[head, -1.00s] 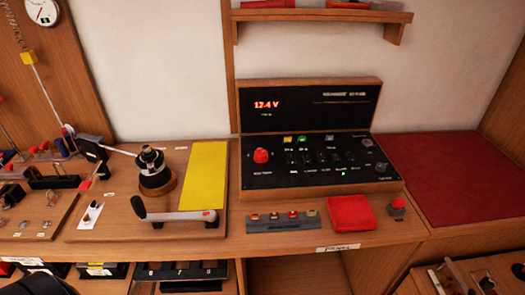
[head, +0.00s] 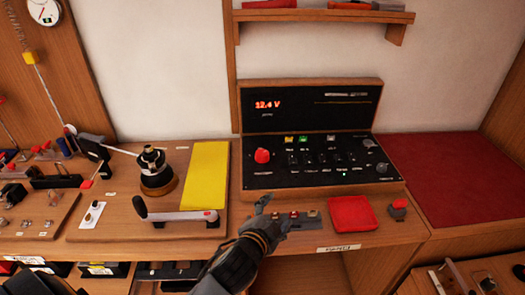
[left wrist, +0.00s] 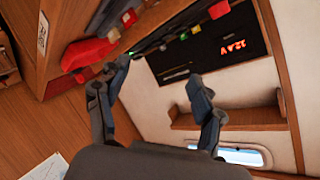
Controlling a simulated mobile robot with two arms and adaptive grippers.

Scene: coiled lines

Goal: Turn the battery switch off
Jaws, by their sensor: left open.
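The control panel (head: 285,177) stands at the back of the bench, with a red knob (head: 262,156) at its left end, which looks like the battery switch. Its exact setting is too small to read. The red knob also shows at the top edge of the left wrist view (left wrist: 219,9). My left gripper (head: 284,211) is in front of and below the panel, over the small strip, apart from the knob. In the left wrist view its two fingers (left wrist: 162,88) are spread and nothing is between them. My right gripper is not in view.
The panel display (head: 267,105) reads 12.4 V. A winch with a crank handle (head: 180,215) and a yellow plate (head: 205,175) are on the left. A red tray (head: 351,212) and small red-topped button (head: 399,204) lie right of my gripper. A wooden shelf (head: 320,16) is above.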

